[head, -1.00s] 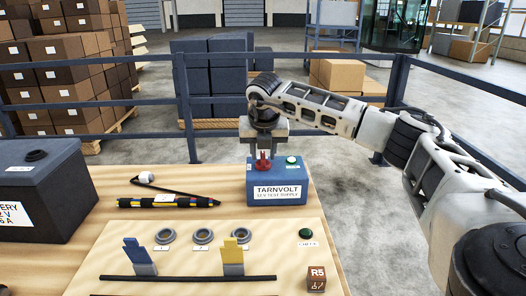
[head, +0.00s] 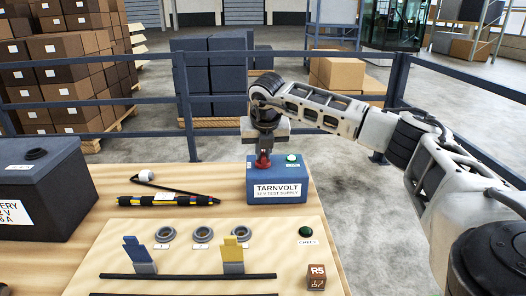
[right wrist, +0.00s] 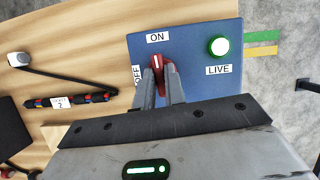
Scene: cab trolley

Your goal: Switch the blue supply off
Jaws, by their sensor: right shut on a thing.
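The blue supply (head: 290,178), labelled TARNVOLT, stands at the back right of the wooden bench. It also fills the upper middle of the right wrist view (right wrist: 190,45). Its red knob (right wrist: 157,62) has a white mark that points to the ON label (right wrist: 157,37). The OFF label (right wrist: 137,75) is to the knob's left, partly hidden by a finger. The green LIVE lamp (right wrist: 219,46) looks lit. My right gripper (head: 264,154) comes down from above and is shut on the red knob. My left gripper is out of view.
A dark battery box (head: 40,190) stands at the left. A striped black probe (head: 168,201) with a cord lies left of the supply. A pale panel (head: 200,268) in front carries yellow and blue levers and several ring sockets. A railing runs behind the bench.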

